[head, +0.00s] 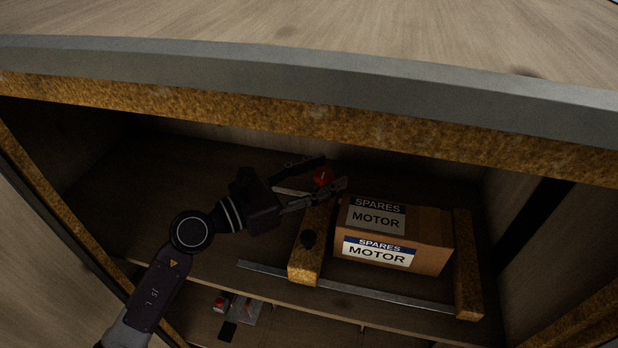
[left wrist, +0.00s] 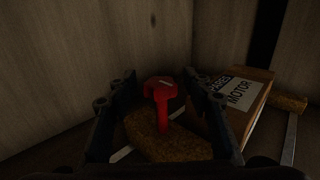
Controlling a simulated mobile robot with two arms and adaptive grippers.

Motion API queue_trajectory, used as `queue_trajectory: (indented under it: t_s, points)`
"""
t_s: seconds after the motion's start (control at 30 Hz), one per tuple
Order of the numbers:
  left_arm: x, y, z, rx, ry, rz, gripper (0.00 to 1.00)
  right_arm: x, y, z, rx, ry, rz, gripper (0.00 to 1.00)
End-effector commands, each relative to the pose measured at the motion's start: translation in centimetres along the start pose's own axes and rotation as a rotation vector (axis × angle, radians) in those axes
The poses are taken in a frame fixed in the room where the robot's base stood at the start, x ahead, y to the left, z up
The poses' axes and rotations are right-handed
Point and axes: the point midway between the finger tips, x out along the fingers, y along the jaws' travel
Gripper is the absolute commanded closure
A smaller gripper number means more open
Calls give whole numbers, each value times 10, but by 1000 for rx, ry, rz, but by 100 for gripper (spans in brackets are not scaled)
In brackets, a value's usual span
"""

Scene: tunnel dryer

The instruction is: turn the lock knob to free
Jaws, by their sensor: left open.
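The red lock knob (head: 322,177) stands near the far end of a rough brown beam (head: 305,258), left of a cardboard box. In the left wrist view the red knob (left wrist: 160,92) has a small pale mark on its top face. My left gripper (head: 334,172) is open, with its fingers on either side of the knob. The left wrist view also shows both dark fingers (left wrist: 160,88) spread apart, with gaps to the knob. My right gripper is in neither view.
A cardboard box (head: 432,232) labelled spares motor sits right of the knob, close to the right finger. A metal strip (head: 385,296) runs along the front. A thick edge (head: 330,125) crosses above the opening.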

Motion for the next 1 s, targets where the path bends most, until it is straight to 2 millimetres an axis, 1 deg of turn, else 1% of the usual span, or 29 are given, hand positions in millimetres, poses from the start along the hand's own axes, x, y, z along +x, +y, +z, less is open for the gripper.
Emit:
queue_trajectory:
  t_s: [0.17,0.4,0.5,0.6,0.7,1.0]
  points:
    - [-26,0,-2,1,5,2,54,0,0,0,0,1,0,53]
    - [-79,0,-2,-1,6,2,54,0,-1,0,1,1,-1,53]
    - [-96,0,-2,-1,5,1,54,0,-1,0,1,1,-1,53]
    - [-108,0,-2,-2,3,1,54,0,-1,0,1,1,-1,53]
    - [-114,0,-1,-1,3,0,54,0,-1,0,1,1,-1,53]
    - [-117,0,0,0,0,0,54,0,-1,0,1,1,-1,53]
